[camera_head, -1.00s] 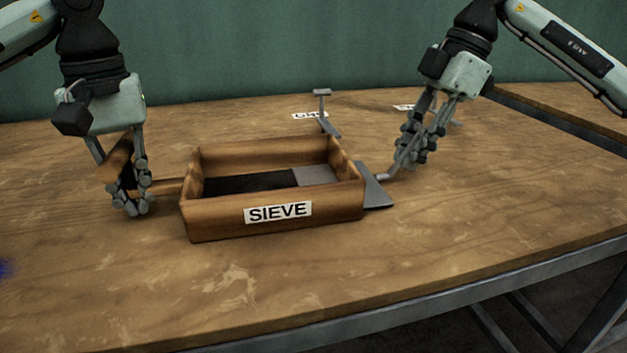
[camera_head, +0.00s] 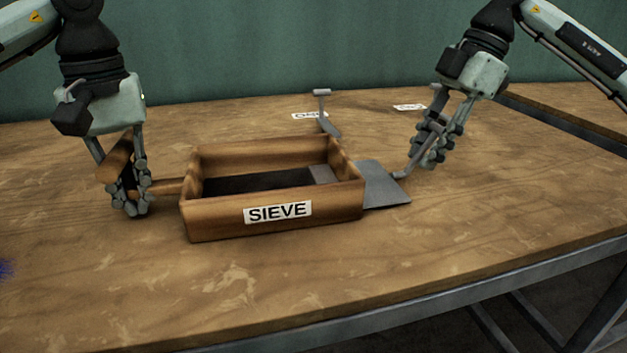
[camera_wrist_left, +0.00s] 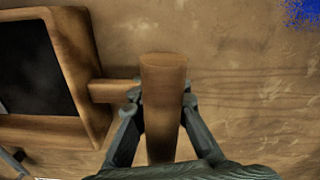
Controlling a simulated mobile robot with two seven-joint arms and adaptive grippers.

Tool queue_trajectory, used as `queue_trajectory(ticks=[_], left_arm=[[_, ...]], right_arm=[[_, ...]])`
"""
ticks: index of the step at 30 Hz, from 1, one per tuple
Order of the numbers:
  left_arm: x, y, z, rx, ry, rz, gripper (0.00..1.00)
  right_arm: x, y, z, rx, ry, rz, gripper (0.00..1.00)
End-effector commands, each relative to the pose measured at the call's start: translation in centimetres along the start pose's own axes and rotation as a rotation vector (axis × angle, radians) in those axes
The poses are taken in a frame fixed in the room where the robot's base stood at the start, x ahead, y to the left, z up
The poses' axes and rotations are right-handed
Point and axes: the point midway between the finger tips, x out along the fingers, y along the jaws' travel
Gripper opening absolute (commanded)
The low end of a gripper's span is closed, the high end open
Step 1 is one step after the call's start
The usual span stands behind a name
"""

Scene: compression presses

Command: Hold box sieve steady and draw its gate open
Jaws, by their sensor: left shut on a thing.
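The wooden box sieve (camera_head: 225,226), labelled SIEVE, stands on the table in the head view. My left gripper (camera_head: 130,195) is shut on the sieve's wooden handle (camera_head: 168,187) at its left side. The left wrist view shows the fingers on both sides of the handle's crossbar (camera_wrist_left: 163,75). The flat grey gate (camera_head: 382,183) sticks out of the sieve's right side, with a smaller grey part still inside over the dark floor (camera_head: 250,182).
Another grey handle (camera_head: 322,105) stands behind the sieve beside a partly hidden white label (camera_head: 308,115). A second label (camera_head: 409,107) lies behind my right gripper. The table front (camera_head: 250,290) is clear. A blue patch (camera_wrist_left: 303,13) shows at a corner.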

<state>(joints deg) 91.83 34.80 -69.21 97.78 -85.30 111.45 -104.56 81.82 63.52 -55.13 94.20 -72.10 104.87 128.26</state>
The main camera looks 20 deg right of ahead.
Motion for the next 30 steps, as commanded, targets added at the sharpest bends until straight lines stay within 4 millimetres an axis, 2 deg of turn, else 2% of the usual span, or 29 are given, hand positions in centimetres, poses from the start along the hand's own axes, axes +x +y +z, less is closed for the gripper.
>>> queue_trajectory(ticks=[1, 4, 5, 13, 16, 20, 26, 30], left_arm=[[0.0, -0.1, 0.0, -0.001, 0.000, -0.001, 0.00], [0.0, 0.0, 0.0, -0.001, 0.000, 0.000, 0.00], [0.0, 0.0, 0.0, -0.001, 0.001, 0.000, 0.00], [0.0, 0.0, 0.0, 0.000, 0.001, 0.000, 0.00], [0.0, 0.0, 0.0, 0.000, 0.001, 0.001, 0.00], [0.0, 0.0, 0.0, 0.000, 0.001, 0.001, 0.00], [0.0, 0.1, 0.0, 0.000, 0.001, 0.001, 0.00], [0.0, 0.1, 0.0, 0.001, 0.001, 0.001, 0.00]], right_arm=[[0.0, 0.0, 0.0, -0.001, 0.000, 0.000, 0.39], [0.0, 0.0, -0.1, -0.001, 0.001, 0.000, 0.51], [0.0, 0.0, -0.1, -0.001, 0.001, 0.000, 0.52], [0.0, 0.0, -0.1, -0.002, 0.001, 0.000, 0.52], [-0.6, 0.1, -0.1, -0.002, 0.002, 0.002, 0.52], [-2.6, 0.1, -0.2, -0.002, 0.004, 0.005, 0.52], [-7.4, 0.1, -0.2, -0.003, 0.005, 0.005, 0.52], [-9.5, 0.0, -0.1, -0.001, 0.001, 0.005, 0.52]])
